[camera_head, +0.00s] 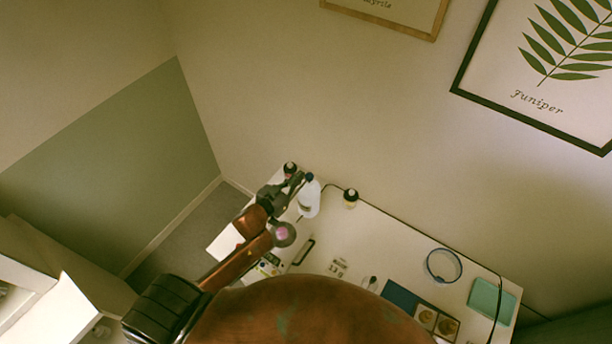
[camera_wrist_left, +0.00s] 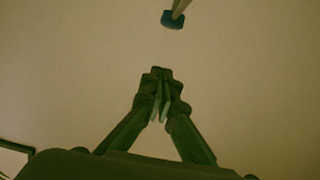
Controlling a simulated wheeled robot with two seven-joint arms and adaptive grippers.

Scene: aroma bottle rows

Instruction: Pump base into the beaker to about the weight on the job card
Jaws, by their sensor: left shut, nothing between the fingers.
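A white bottle (camera_head: 309,202) with a dark blue pump head (camera_head: 309,178) stands at the far left of the white table. My left gripper (camera_head: 297,181) is shut and empty, close to the pump head; whether they touch cannot be told from the head view. In the left wrist view, the blue pump head (camera_wrist_left: 173,19) on its pale stem shows ahead of the shut fingertips (camera_wrist_left: 162,112), apart from them in the picture. A device with a dark display, perhaps the scale (camera_head: 270,264), is partly hidden by my arm. My right gripper is not in view.
Small dark-topped bottles stand at the back, one behind my gripper (camera_head: 290,168) and one to the right (camera_head: 351,198). A blue ring (camera_head: 444,266), a teal tray (camera_head: 491,299) and a box with round items (camera_head: 437,322) lie to the right. The table's back middle is clear.

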